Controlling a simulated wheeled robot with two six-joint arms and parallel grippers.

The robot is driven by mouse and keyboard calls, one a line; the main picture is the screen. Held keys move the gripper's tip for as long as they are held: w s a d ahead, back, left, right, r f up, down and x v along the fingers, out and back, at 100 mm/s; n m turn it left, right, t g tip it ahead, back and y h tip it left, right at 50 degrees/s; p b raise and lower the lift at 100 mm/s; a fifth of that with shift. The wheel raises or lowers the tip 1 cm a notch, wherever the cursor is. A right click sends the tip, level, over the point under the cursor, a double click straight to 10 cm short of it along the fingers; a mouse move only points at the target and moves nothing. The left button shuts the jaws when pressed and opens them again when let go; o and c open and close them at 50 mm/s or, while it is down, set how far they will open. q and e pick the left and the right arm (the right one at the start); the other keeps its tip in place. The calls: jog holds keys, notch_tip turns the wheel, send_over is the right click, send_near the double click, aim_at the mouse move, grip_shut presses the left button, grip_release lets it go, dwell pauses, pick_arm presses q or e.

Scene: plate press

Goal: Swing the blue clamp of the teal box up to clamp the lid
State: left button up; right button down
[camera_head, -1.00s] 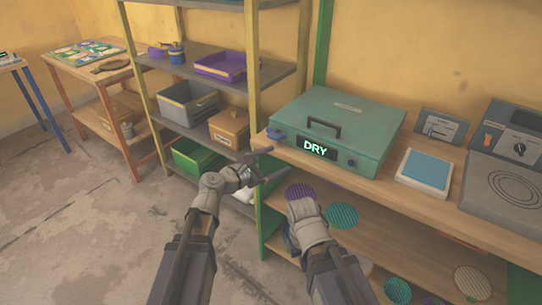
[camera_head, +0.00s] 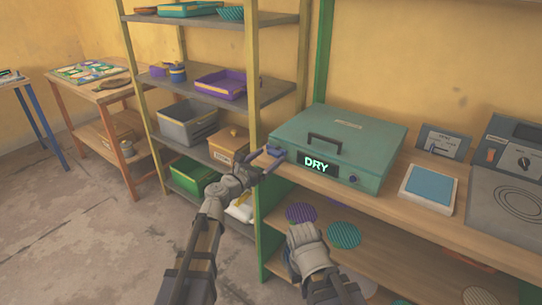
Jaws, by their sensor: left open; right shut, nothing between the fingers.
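The teal box (camera_head: 345,140) stands on the wooden bench with its lid down; the lid has a dark handle. A display on its front reads DRY. A blue clamp (camera_head: 275,151) shows at the box's front left corner, pointing outward and low. Another small blue part (camera_head: 352,179) is on the front right. My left gripper (camera_head: 268,163) is open, with its fingertips close to the left blue clamp; I cannot tell whether they touch. My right gripper (camera_head: 304,238) is shut and empty, below and in front of the bench edge.
A blue-topped pad (camera_head: 429,186) and a grey machine (camera_head: 510,185) stand right of the box. A shelf rack (camera_head: 253,60) with bins stands at the left. Purple and teal discs (camera_head: 344,235) lie on the lower shelf behind my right gripper.

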pick_arm(q)
jog(key=shift+x, duration=1)
jog(key=c, duration=1.4)
